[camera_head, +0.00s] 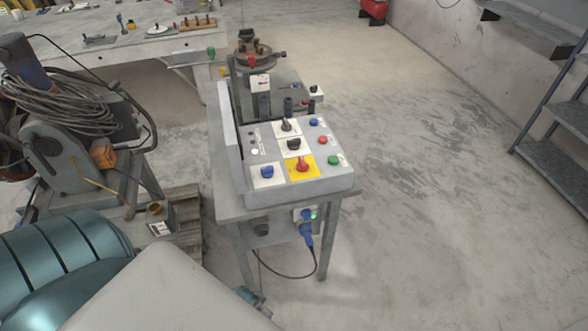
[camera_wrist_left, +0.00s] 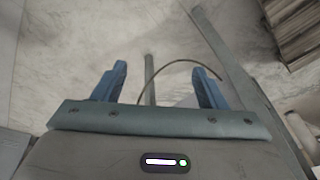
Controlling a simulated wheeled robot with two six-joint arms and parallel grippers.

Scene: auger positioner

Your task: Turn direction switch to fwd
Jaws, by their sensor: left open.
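A grey control box (camera_head: 300,190) stands on a small metal table. Its sloped panel carries a black rotary switch (camera_head: 286,125) at the top and another black rotary switch (camera_head: 293,143) below it. A blue knob (camera_head: 267,171) is at lower left, and a red knob (camera_head: 302,165) sits on a yellow plate. The labels are too small to read, so I cannot tell which is the direction switch. My left gripper (camera_wrist_left: 161,70) is open and empty in the left wrist view, with floor and table legs beyond its blue fingers. It is low, in front of the table. My right gripper is not visible.
Blue, red and green push buttons (camera_head: 322,139) line the panel's right side. A blue plug (camera_head: 306,228) with a hanging cable is on the table's front. A machine with coiled cable (camera_head: 62,105) stands at left. The floor at right is clear.

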